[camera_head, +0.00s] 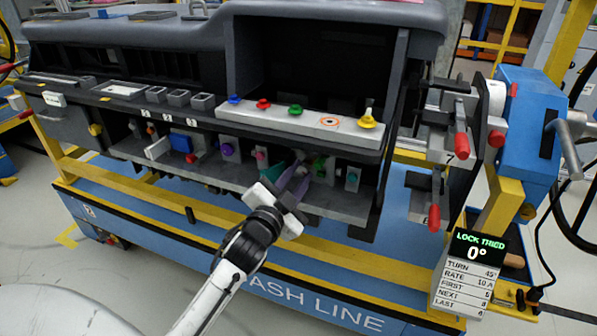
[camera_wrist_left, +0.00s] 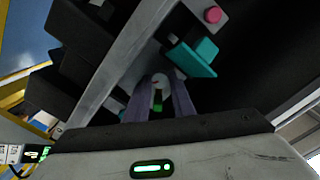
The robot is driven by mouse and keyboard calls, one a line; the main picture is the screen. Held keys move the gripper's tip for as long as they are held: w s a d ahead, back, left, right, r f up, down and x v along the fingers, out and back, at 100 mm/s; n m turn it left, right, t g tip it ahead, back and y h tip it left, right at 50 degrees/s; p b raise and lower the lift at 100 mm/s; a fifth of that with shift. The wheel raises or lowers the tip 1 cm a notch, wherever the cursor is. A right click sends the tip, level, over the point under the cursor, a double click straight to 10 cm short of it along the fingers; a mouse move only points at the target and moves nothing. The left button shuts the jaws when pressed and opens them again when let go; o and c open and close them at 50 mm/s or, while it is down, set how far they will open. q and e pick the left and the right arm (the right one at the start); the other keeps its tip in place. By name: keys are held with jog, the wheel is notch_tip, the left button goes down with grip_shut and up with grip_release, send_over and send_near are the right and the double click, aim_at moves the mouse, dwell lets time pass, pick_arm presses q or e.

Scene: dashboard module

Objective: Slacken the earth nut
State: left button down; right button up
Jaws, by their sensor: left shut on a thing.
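My left gripper (camera_head: 299,178) reaches into the lower bay of the dashboard module (camera_head: 225,178). Its two purple-grey fingers are shut on a small pale round piece, which I take for the earth nut (camera_wrist_left: 160,80). In the left wrist view the gripper (camera_wrist_left: 161,90) has one finger on each side of it, and a small green patch shows below it between the fingers. In the head view the nut is mostly hidden by the fingers. A display (camera_head: 478,248) at the right reads "LOCK TRIED" and 0°. My right gripper is not in view.
A teal block (camera_wrist_left: 195,57) is close beside the fingers, with a pink knob (camera_wrist_left: 213,14) beyond. A green part (camera_head: 320,166) and a teal part (camera_head: 352,179) sit right of the gripper. A yellow rail (camera_head: 200,225) runs in front. Red-handled levers (camera_head: 461,145) stand at the right.

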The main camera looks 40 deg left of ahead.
pick_arm(q)
jog(key=shift+f+n+p, duration=0.1)
jog(key=shift+n+p, duration=0.3)
jog(key=shift+n, duration=0.6)
jog(key=c, duration=1.8)
grip_release()
jog(key=v, duration=1)
jog(key=shift+s, duration=0.15)
